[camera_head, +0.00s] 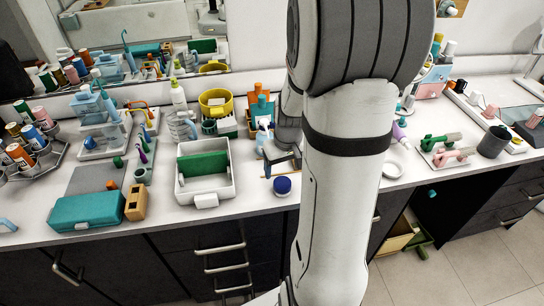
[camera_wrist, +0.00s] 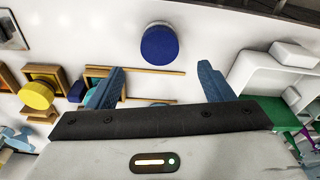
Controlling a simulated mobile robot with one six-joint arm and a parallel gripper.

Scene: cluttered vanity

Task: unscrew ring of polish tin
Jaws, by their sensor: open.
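A small round tin with a dark blue lid or ring (camera_head: 282,186), probably the polish tin, stands on the white vanity top near its front edge. A pale base shows under the blue part. In the wrist view the blue tin (camera_wrist: 160,44) lies just beyond my fingertips, roughly centred between them. My gripper (camera_wrist: 160,72) is open and empty, with its two blue-grey fingers apart. In the head view my gripper (camera_head: 282,160) is behind the tin, partly hidden by my arm. No contact with the tin shows.
A white bin with a green block (camera_head: 203,166) stands left of the tin. An orange-and-teal holder (camera_head: 261,108) and a yellow bowl (camera_head: 215,102) stand behind. Thin wooden strips (camera_wrist: 135,70) lie near my fingers.

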